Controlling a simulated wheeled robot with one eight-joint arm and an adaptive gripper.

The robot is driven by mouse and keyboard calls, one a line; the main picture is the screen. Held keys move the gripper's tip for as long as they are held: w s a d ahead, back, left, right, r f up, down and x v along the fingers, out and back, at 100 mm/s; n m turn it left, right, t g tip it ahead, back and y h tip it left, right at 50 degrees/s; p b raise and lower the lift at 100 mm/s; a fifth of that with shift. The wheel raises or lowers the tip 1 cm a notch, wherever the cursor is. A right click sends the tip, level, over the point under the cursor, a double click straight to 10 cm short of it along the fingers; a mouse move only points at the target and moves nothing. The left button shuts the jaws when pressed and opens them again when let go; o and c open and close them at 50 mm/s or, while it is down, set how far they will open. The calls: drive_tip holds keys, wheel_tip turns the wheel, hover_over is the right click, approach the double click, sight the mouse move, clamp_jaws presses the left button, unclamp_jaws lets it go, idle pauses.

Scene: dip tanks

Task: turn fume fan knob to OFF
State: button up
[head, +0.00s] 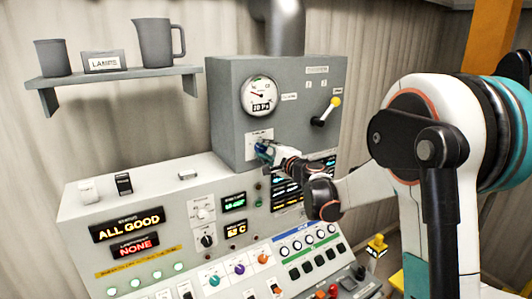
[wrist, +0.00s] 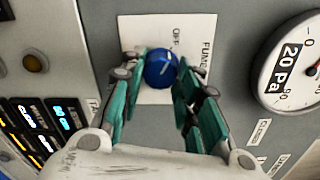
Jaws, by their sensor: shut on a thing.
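The fume fan knob (wrist: 160,70) is round and blue. It sits on a white label plate (wrist: 190,24) on the grey box, with "FUME" and "OFF" lettering visible in the wrist view. My gripper (wrist: 161,80) has its two teal fingers on either side of the knob, shut on it. In the head view my gripper (head: 268,152) is at the lower front of the grey box and hides most of the knob. I cannot tell which way the knob points.
The grey box (head: 225,110) carries a round gauge (head: 262,95) reading 20 Pa and a yellow-tipped lever (head: 327,110). Below is a sloped console (head: 150,200) with displays, knobs and buttons. A shelf (head: 115,75) with a jug (head: 155,42) hangs at upper left.

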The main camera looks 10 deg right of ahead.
idle(0.4)
drive_tip(key=o, duration=1.1)
drive_tip(key=shift+s, duration=0.1)
drive_tip(key=v, duration=1.2)
